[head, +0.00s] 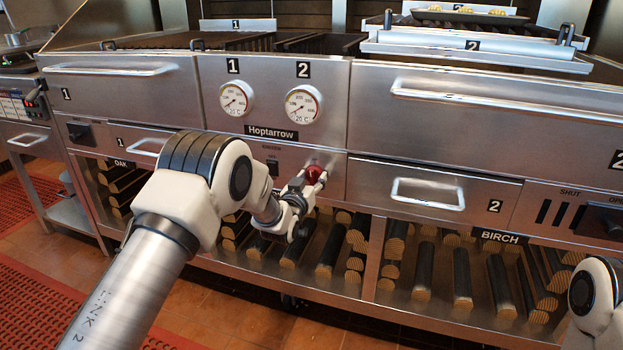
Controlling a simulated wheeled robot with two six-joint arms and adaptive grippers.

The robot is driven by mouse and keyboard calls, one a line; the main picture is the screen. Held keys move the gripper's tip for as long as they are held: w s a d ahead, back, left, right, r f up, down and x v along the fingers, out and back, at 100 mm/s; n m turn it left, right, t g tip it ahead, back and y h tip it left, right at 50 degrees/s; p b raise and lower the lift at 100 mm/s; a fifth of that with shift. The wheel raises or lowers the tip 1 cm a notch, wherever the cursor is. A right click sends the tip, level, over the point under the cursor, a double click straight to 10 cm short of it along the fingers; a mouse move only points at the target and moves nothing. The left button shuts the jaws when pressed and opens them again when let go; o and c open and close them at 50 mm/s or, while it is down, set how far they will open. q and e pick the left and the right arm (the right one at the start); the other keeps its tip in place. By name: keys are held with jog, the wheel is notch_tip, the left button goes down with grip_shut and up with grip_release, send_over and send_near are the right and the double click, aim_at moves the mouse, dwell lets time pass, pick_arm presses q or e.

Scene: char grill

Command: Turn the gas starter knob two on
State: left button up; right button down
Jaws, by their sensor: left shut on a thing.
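A red knob (314,174) sits on the steel front panel of the grill, below gauge 2 and right of a small black switch (272,167). My left gripper (308,182) is at the panel with its fingers around the red knob, shut on it. The gripper hides part of the knob and any label close to it, so its turn angle cannot be read. My right arm (597,300) shows only as a white joint at the lower right edge; its gripper is out of view.
Gauges 1 (236,98) and 2 (303,104) are above. Drawer handles (428,193) stick out on both sides of the panel. Logs lie on the shelf below (340,282). A tray of food (470,15) is on top at the back right.

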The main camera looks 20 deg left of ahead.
pick_arm(q)
jog(key=n+p, duration=0.1)
jog(key=n, duration=0.3)
jog(key=n+p, duration=0.1)
jog(key=n, duration=0.3)
jog(key=shift+n+p, duration=0.3)
jog(key=shift+p, duration=0.05)
jog(key=n+p, duration=0.1)
jog(key=n, duration=0.3)
jog(key=shift+d, duration=0.1)
jog(key=shift+n+p, duration=0.3)
jog(key=shift+n, duration=1.9)
jog(key=o, duration=1.2)
jog(key=shift+c, duration=0.2)
